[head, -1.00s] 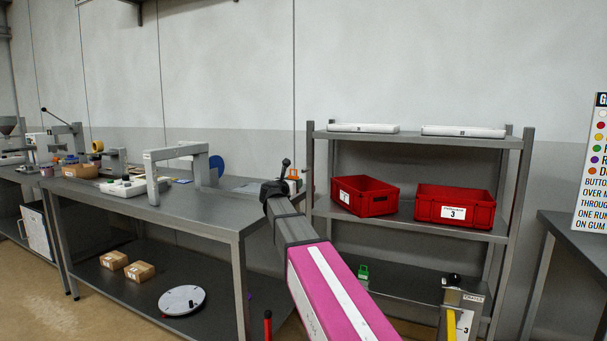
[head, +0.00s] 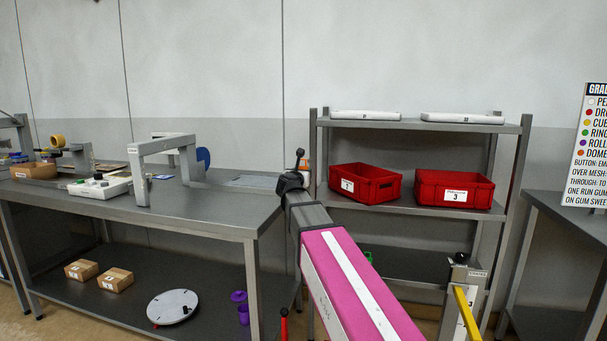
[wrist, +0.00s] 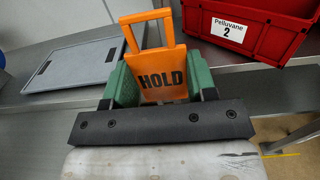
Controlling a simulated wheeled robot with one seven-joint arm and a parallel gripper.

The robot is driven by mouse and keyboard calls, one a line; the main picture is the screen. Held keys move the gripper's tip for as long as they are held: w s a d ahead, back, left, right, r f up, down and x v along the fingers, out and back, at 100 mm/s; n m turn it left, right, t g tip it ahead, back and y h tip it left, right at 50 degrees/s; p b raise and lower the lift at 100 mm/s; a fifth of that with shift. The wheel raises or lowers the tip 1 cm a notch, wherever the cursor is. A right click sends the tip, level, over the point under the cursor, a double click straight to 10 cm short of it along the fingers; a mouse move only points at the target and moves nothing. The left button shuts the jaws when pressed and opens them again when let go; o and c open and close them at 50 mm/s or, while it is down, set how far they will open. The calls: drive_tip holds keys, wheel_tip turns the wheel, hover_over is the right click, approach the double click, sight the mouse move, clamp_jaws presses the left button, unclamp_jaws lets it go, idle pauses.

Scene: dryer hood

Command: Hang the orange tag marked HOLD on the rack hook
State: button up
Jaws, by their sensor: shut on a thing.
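The orange tag (wrist: 161,78) marked HOLD is in my gripper (wrist: 163,90) in the wrist view. Its green fingers lie on either side of the tag, and its open loop points up and away. In the head view my gripper is mostly hidden behind my dark wrist, with only a small orange patch (head: 306,170) showing beside it, by the rack's left post. The grey rack (head: 425,212) stands to the right of my arm. I cannot make out its hook in either view.
Red bins (head: 365,184) (head: 454,190) stand on the rack's middle shelf; one also shows in the wrist view (wrist: 270,22). A grey bench (head: 215,205) lies left, bearing a flat grey panel (wrist: 74,64). A post with a yellow arm (head: 466,312) stands front right.

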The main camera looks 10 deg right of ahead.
drive_tip(key=shift+d, duration=0.1)
drive_tip(key=shift+w+d, duration=0.2)
drive_tip(key=shift+w, duration=0.05)
drive_tip(key=shift+f+x, duration=0.2)
drive_tip(key=shift+x, duration=2.3)
drive_tip(key=shift+f+x, duration=0.15)
drive_tip(key=shift+x, duration=2.35)
drive_tip(key=shift+w+d+f, duration=0.25)
drive_tip(key=shift+w+f, duration=0.25)
drive_tip(key=shift+w, duration=0.15)
drive_tip(key=o, duration=1)
drive_tip(key=shift+s, duration=0.1)
